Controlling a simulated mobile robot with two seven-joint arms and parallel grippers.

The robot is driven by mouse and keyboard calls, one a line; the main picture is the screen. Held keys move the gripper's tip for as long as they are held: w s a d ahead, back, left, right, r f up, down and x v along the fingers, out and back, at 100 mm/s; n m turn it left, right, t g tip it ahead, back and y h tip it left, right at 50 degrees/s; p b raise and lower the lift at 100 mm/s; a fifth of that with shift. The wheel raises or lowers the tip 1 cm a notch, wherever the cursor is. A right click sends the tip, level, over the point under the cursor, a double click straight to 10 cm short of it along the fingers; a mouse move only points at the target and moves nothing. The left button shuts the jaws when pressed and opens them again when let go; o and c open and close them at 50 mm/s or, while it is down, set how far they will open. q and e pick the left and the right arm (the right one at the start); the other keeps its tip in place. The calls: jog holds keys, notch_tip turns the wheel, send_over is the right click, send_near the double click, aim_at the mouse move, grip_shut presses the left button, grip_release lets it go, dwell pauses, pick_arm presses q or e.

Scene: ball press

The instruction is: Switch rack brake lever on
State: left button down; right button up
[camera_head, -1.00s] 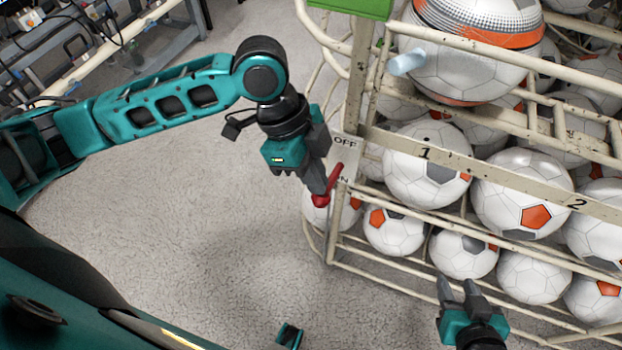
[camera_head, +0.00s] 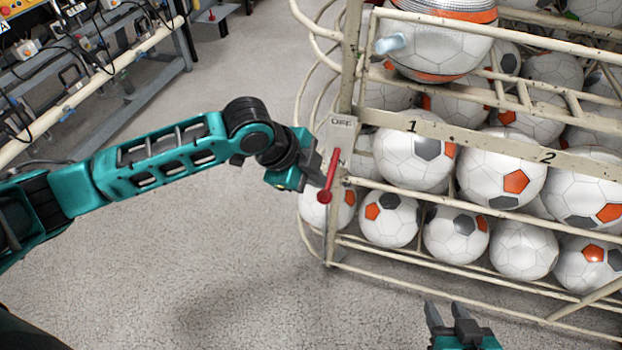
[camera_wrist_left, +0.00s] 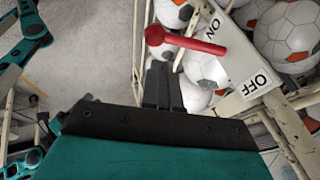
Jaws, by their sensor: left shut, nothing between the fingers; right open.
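The red brake lever (camera_head: 330,178) is on the left upright of the ball rack. Its round knob hangs down at the ON end of a pale plate marked OFF (camera_head: 342,122) at the top; the "ON" is partly covered. In the left wrist view, the lever (camera_wrist_left: 190,42) runs from the plate (camera_wrist_left: 240,75) out to its knob, beyond my fingertips. My left gripper (camera_head: 317,180) is shut and empty, just left of the lever; contact cannot be told. Its fingers also show in the wrist view (camera_wrist_left: 160,70). My right gripper (camera_head: 446,312) is open and empty at the bottom, before the rack.
The cream metal rack (camera_head: 480,135) holds several soccer balls on numbered shelves. A light-blue peg (camera_head: 391,44) juts from its upper left. A workbench with cables (camera_head: 70,80) stands at the far left. Open grey floor (camera_head: 200,250) lies between.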

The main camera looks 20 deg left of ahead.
aim_at(320, 197)
pick_arm(q)
jog(key=shift+s+f+t, duration=0.15)
jog(key=shift+f+t, duration=0.2)
jog(key=shift+f, duration=0.2)
jog(key=shift+s+f+t, duration=0.15)
jog(key=shift+f+t, duration=0.2)
jog(key=shift+f, duration=0.2)
jog(key=shift+f+m+t+b, duration=0.3)
jog(key=shift+f+t, duration=0.2)
jog(key=shift+f, duration=0.15)
jog(key=shift+w+f, duration=0.2)
jog(key=shift+f, duration=0.5)
jog(key=shift+f, duration=0.15)
jog(key=shift+s, duration=0.1)
